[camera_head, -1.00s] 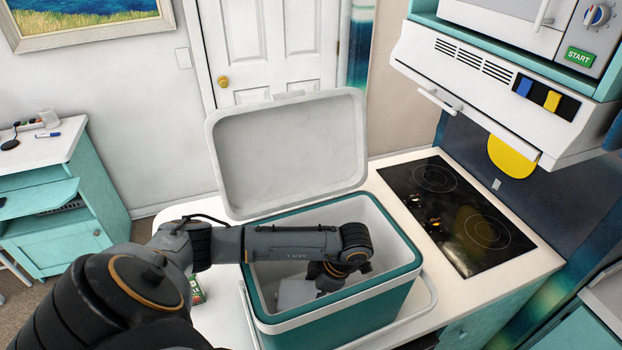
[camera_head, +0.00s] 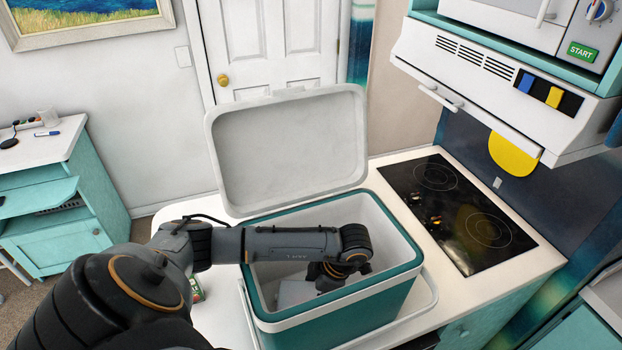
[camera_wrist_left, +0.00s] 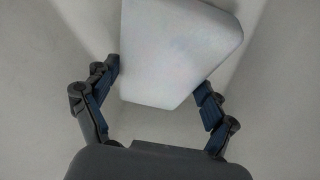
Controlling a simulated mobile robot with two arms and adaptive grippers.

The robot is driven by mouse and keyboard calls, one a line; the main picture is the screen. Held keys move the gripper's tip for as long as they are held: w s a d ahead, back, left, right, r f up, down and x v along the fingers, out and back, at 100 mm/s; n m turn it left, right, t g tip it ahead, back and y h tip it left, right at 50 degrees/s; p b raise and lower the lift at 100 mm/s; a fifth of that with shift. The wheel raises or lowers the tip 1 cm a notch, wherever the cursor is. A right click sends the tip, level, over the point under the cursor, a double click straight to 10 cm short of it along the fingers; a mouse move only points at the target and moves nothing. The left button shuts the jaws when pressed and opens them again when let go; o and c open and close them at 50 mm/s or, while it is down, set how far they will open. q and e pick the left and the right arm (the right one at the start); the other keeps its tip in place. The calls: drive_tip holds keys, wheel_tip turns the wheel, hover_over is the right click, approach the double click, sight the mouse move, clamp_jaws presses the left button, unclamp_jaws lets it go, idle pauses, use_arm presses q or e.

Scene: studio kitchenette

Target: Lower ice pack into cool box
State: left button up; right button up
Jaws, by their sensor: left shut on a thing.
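The cool box (camera_head: 345,318) is teal with a white rim and pale inside. It stands on the white counter with its lid (camera_head: 290,155) raised at the back. My left arm reaches over the near-left rim, and my left gripper (camera_wrist_left: 158,79) is down inside the box. It is shut on the pale grey-white ice pack (camera_wrist_left: 175,50), which sits between the two fingers in the left wrist view. In the head view part of the ice pack (camera_head: 293,293) shows below the wrist, inside the walls. Its lower side and any contact with the floor are hidden. My right gripper is not in view.
A black cooktop (camera_head: 458,213) lies right of the box. A white hood (camera_head: 480,85) overhangs the counter at the upper right. The box's carry handle (camera_head: 433,300) hangs at its right side. A small green and red item (camera_head: 197,289) is partly hidden behind my arm.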

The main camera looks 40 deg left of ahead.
use_arm(q)
drive_tip(key=o, duration=1.5)
